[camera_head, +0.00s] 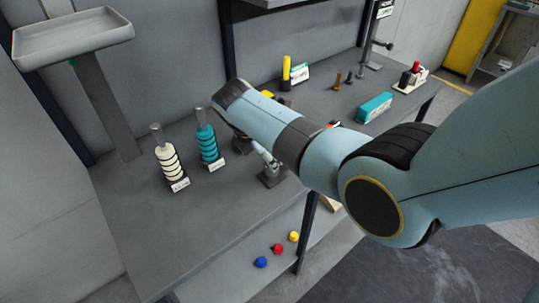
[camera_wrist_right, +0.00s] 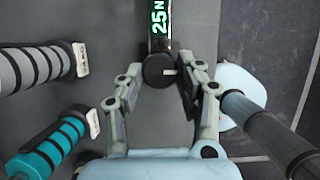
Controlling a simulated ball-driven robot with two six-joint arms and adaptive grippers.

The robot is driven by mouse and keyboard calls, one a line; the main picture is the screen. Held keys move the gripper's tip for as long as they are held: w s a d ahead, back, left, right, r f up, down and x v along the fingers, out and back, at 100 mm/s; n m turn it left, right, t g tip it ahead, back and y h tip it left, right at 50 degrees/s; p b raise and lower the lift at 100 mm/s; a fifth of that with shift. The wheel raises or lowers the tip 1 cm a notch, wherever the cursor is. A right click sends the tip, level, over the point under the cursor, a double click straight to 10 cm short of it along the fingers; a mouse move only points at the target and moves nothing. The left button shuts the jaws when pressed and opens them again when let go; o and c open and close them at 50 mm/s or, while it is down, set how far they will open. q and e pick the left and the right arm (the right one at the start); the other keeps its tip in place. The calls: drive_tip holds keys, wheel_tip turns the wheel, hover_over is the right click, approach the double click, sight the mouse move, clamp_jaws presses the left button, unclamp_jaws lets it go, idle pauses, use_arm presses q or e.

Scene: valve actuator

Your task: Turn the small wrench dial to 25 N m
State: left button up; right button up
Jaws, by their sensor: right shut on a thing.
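In the right wrist view a round dark dial (camera_wrist_right: 158,72) with a pale mark sits at the lower end of a black body. Its green and white display (camera_wrist_right: 159,22) reads "25 N", the rest being cut off by the frame. In the head view my right arm covers most of this gripper, and I cannot make out the dial there. My left gripper is not in view.
A cream ribbed handle (camera_head: 169,163) and a teal ribbed handle (camera_head: 207,146) stand upright on the grey bench (camera_head: 135,235), left of my arm. A teal box (camera_head: 374,107) lies to the right. Red, blue and yellow knobs show lower down. The bench's front left is clear.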

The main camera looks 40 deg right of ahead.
idle(0.4)
drive_tip(key=o, duration=1.2)
drive_tip(key=shift+c, duration=0.2)
drive_tip(key=v, duration=1.2)
drive_tip(key=shift+d, duration=0.1)
